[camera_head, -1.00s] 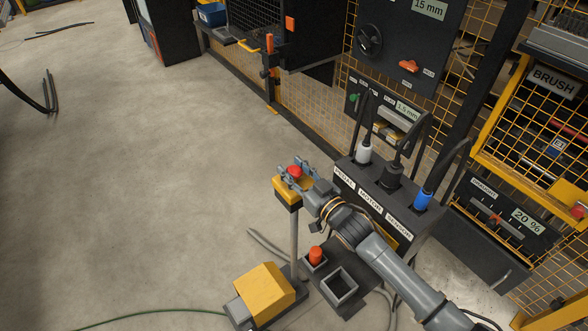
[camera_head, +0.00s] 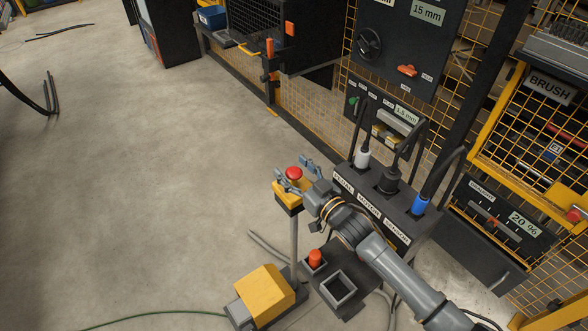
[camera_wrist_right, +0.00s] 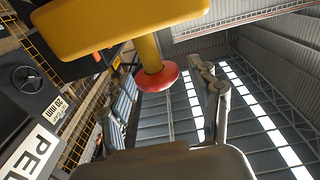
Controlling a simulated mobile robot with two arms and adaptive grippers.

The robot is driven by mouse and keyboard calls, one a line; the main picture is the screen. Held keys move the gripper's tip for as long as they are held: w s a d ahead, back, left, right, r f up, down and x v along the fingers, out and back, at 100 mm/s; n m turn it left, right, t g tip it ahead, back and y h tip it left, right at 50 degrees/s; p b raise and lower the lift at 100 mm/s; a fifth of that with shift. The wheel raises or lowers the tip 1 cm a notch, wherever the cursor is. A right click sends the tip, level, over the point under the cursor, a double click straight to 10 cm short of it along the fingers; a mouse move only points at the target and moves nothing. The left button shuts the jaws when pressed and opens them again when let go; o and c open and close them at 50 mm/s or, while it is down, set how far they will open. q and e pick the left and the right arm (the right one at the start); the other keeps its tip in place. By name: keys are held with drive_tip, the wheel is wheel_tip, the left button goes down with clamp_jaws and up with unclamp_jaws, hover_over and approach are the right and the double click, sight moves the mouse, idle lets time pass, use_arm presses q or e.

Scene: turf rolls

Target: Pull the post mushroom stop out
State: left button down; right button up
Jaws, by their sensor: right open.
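The post mushroom stop's red head (camera_head: 294,173) sits on a yellow stem above a yellow box (camera_head: 287,196) on a grey post (camera_head: 294,235). In the right wrist view the red head (camera_wrist_right: 157,78) stands clear of the box (camera_wrist_right: 110,22) on a visible length of yellow stem (camera_wrist_right: 149,52). My right gripper (camera_head: 294,169) is open, its fingers on either side of the head. In the wrist view a gap shows between the head and the right-hand finger; the other finger is also apart from it. My left gripper is out of view.
A dark socket box (camera_head: 372,205) with pedal, motor and sensor plugs stands close to my right arm.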

drive_tip(key=shift+s+d+f, duration=0.1)
drive_tip(key=shift+s+d, duration=0.15)
drive_tip(key=shift+s, duration=0.1)
drive_tip(key=v, duration=1.1)
drive_tip(key=shift+s+d, duration=0.1)
drive_tip(key=shift+s, duration=0.05)
